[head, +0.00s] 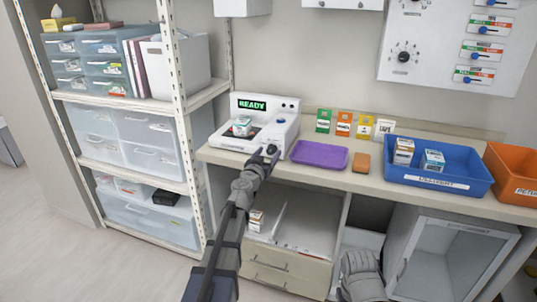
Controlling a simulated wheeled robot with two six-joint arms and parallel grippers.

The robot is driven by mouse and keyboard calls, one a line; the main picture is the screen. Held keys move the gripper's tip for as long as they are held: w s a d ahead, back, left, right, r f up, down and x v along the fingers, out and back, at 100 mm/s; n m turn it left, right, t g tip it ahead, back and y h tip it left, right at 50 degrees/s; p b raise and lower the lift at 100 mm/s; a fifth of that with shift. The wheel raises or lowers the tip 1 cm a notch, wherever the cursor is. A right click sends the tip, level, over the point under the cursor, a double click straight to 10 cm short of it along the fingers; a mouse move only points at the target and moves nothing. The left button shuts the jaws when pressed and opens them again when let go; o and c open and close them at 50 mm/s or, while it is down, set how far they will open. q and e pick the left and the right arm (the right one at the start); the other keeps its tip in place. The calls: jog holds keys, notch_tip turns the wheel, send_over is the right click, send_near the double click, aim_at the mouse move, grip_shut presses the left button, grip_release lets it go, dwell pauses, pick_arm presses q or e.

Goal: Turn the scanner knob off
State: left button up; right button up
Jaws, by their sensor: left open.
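The white scanner (286,128) stands on the counter, and its display (252,105) reads READY in green. A small box (242,126) sits on its dark plate. A small blue round part (281,120), which may be the knob, shows on its right side; its setting is too small to read. My left gripper (264,152) is open at the scanner's front right edge, below and in front of the blue part. I cannot tell whether it touches the scanner.
Right of the scanner lie a purple tray (319,163), an orange-brown block (362,162), and several upright cards (343,123). A blue bin (470,187) and an orange bin (515,187) stand farther right. A wall panel (425,62) has dials and sliders. Shelves (180,100) stand left.

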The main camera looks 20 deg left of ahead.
pick_arm(q)
jog(key=shift+w, duration=0.3)
jog(key=shift+c, duration=0.4)
grip_shut()
